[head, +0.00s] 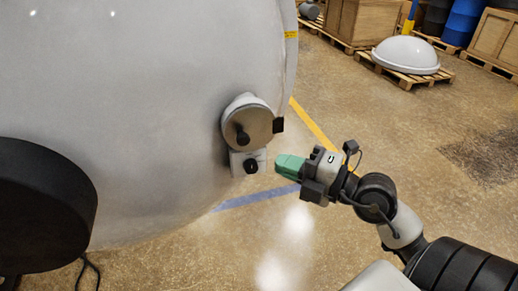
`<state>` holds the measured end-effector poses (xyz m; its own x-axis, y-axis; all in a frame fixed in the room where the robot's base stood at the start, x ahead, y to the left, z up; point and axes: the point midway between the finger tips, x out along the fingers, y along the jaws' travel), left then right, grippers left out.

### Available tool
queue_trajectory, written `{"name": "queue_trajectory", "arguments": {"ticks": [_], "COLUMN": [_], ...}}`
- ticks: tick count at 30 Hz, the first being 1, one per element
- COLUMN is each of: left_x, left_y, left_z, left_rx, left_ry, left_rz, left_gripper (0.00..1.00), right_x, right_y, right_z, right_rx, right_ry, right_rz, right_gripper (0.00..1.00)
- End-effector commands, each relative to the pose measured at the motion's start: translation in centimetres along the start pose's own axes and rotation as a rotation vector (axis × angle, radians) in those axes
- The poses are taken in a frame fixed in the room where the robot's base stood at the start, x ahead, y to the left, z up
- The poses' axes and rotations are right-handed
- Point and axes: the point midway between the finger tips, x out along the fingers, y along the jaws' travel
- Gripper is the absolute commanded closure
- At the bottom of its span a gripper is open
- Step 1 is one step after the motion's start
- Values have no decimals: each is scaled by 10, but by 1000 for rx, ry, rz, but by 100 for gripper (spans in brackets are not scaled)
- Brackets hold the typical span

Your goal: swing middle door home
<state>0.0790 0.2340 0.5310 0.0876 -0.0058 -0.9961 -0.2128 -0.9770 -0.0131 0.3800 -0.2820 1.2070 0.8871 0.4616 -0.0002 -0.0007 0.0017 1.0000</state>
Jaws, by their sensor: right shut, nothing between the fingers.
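The door is a large pale grey domed shell (130,110) that fills the left and upper middle of the head view. A round metal fitting with a dark knob (248,125) sits near its right edge, with a small pale block (247,162) below it. My right gripper (280,166), with green fingertips, is shut and empty. It is just right of the pale block; I cannot tell whether they touch. Whether this is the middle door, and how far it stands open, I cannot tell. My left gripper is not in view.
A white dome (406,54) rests on a wooden pallet (403,77) at the back right. The glossy floor right of the door is clear, with yellow and blue lines.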

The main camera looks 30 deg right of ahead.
Motion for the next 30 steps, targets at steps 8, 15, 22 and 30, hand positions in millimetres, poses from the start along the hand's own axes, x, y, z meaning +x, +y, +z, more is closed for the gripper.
{"name": "queue_trajectory", "arguments": {"ticks": [8, 15, 22, 30], "left_x": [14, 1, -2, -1], "left_y": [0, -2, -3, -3], "left_z": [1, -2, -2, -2], "left_rx": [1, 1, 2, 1], "left_ry": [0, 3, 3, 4], "left_rz": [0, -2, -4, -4], "left_gripper": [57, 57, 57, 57], "right_x": [34, 66, 78, 78], "right_y": [4, 2, 1, 0], "right_z": [1, 16, 28, 29], "right_rx": [1, -2, 1, 2], "right_ry": [0, -1, -1, -1], "right_rz": [3, -3, 0, 0], "right_gripper": [100, 100, 100, 100]}}
